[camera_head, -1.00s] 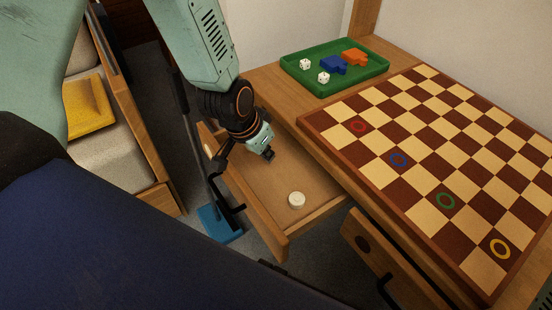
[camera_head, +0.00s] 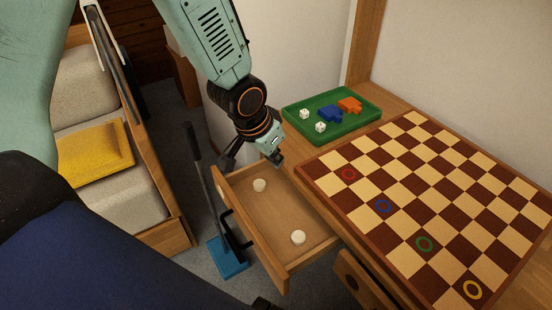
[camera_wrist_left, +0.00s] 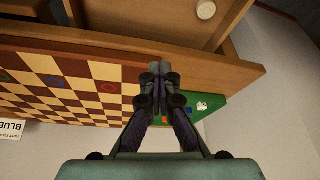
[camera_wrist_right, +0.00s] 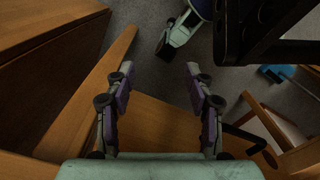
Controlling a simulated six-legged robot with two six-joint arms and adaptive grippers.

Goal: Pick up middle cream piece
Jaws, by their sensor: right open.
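Two round cream pieces lie apart on the floor of the open wooden drawer (camera_head: 247,226). One cream piece (camera_head: 259,185) is near the drawer's far left corner, the other (camera_head: 298,237) near its close end. The left wrist view shows one cream piece (camera_wrist_left: 206,9) at its top edge; I cannot tell which. My left gripper (camera_head: 279,159) is above the drawer's far end, beside the tabletop, apart from both pieces. Its fingertips (camera_wrist_left: 161,69) are together with nothing seen between them. My right gripper (camera_wrist_right: 160,68) is open and empty, away from the pieces.
A checkered board (camera_head: 420,190) with coloured rings covers much of the tabletop. A green tray (camera_head: 291,108) holds two dice, a blue piece and an orange piece. A second drawer (camera_head: 357,280) is below. A yellow cushion (camera_head: 90,155) lies on the sofa at left.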

